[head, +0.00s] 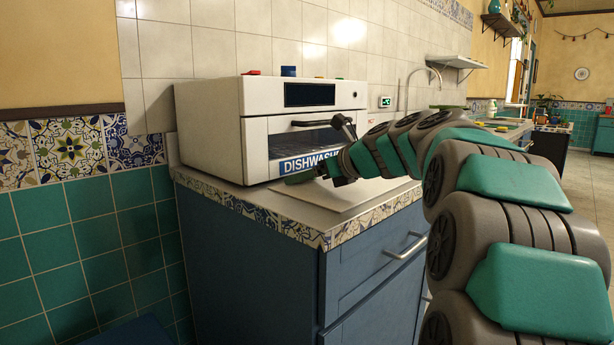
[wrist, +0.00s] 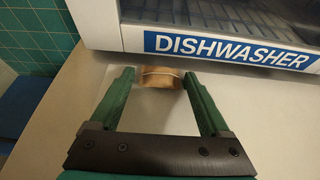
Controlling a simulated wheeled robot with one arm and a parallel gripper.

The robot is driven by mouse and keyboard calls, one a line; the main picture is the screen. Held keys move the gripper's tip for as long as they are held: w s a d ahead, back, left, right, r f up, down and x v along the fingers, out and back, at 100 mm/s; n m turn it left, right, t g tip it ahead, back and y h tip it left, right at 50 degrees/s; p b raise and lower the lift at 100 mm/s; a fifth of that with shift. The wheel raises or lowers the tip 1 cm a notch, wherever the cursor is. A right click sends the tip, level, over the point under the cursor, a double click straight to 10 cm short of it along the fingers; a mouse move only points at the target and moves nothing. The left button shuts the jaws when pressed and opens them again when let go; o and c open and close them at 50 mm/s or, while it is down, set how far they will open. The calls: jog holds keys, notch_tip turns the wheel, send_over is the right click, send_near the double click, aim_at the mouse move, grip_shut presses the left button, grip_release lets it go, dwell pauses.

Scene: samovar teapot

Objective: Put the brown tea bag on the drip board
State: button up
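The brown tea bag (wrist: 162,82) shows in the wrist view as a small tan-brown piece in front of the dishwasher. It appears between or just beyond my fingertips, and I cannot tell whether they touch it. My gripper (wrist: 159,75) is open, its two green fingers spread on either side of the bag. In the head view my gripper (head: 306,177) is low over the counter, in front of the dishwasher; the bag cannot be made out there. A thin, pale flat board (head: 340,203), apparently the drip board, lies on the counter below my arm.
The white dishwasher (head: 210,125) stands right behind the gripper, its lettered front edge (wrist: 230,50) close to the fingers in the wrist view. The blue cabinet (head: 250,260) carries the counter, with a tiled front edge. Bare counter (head: 225,185) shows at the left.

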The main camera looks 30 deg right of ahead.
dwell(0.3)
jog(key=p+v, duration=0.1)
jog(key=v, duration=1)
jog(key=shift+s+r, duration=0.1)
jog(key=shift+r, duration=0.1)
jog(key=shift+s+d+r, duration=0.1)
jog(key=shift+s+d, duration=0.05)
jog(key=shift+s, duration=0.2)
